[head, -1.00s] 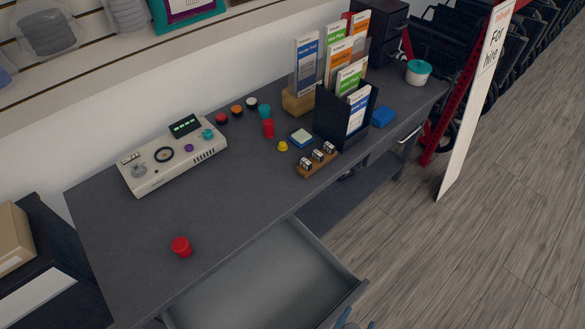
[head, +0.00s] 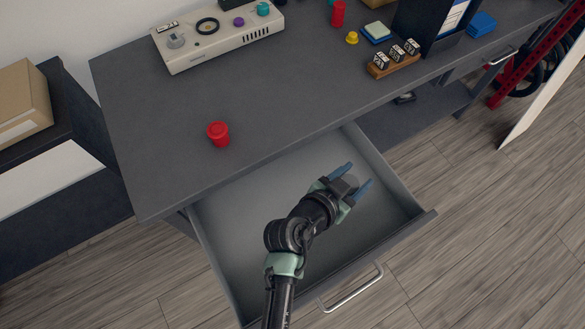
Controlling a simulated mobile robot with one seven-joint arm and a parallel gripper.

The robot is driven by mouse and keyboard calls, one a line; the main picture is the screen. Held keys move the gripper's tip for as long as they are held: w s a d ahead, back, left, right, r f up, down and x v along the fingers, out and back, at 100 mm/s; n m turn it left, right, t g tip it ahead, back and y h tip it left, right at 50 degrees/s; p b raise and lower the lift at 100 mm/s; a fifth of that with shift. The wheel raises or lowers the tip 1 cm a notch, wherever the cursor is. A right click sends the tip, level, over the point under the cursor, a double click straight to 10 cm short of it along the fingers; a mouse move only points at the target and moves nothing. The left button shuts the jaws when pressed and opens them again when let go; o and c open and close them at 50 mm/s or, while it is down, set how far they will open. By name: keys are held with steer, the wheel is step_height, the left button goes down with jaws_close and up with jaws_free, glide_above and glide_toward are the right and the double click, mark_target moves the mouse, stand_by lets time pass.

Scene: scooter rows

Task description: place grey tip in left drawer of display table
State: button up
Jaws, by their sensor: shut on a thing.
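The left drawer (head: 250,215) of the dark grey display table (head: 290,75) is pulled open, and its grey inside looks empty. My gripper (head: 356,178) is above the drawer, towards its right side, with its blue fingers pointing up and right in the picture. The fingers are shut on a small grey tip (head: 352,181), which is mostly hidden between them and hard to make out against the grey drawer. My arm covers part of the drawer's middle and front.
A red pot (head: 219,134) stands on the table near the drawer. A beige console (head: 215,33), a wooden block with dice (head: 394,59) and a yellow piece (head: 352,38) stand farther back. A cardboard box (head: 22,105) is at the left.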

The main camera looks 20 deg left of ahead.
steer(key=w+f+m+h+b, duration=0.1)
steer(key=m+b, duration=0.1)
steer(key=b, duration=0.2)
steer(key=shift+w+f+g+h, duration=0.35)
steer(key=shift+w+g+h, duration=0.05)
step_height(320, 180, down, 10)
steer(key=b, duration=0.3)
steer(key=shift+f+b, duration=0.15)
steer(key=shift+b, duration=0.2)
steer(key=o, duration=1.4)
steer(key=shift+c, duration=0.2)
